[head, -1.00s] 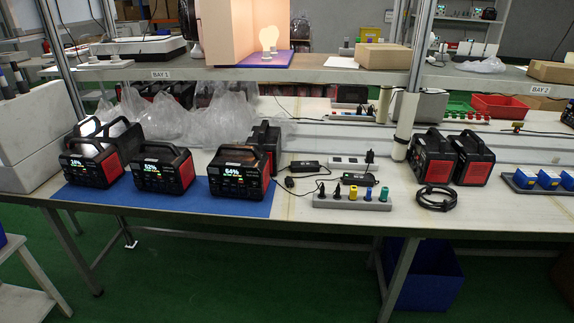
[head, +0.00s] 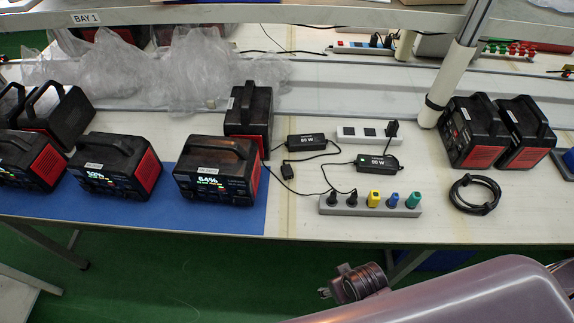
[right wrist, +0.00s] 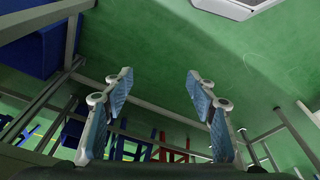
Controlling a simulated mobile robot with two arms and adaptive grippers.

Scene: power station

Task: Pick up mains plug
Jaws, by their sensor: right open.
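A small black plug (head: 288,171) lies loose on the table, on a cable by the left 80 W adapter (head: 305,140). Other black plugs stand in the grey power strip (head: 322,209), at its left end (head: 332,197), and in the white strip (head: 355,132) behind. I cannot tell which one the task means by mains plug. My right gripper (head: 325,292) is below and in front of the table edge, apart from every plug. In the right wrist view its two blue-padded fingers (right wrist: 159,78) are spread with nothing between them. My left gripper is not in view.
Yellow, blue and green plugs (head: 374,198) stand in the grey strip. A second adapter (head: 378,162) lies behind it. Black-red power stations (head: 215,173) stand left, others (head: 470,131) right, with a coiled black cable (head: 475,194) in front. The shelf edge (head: 250,14) overhangs the back.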

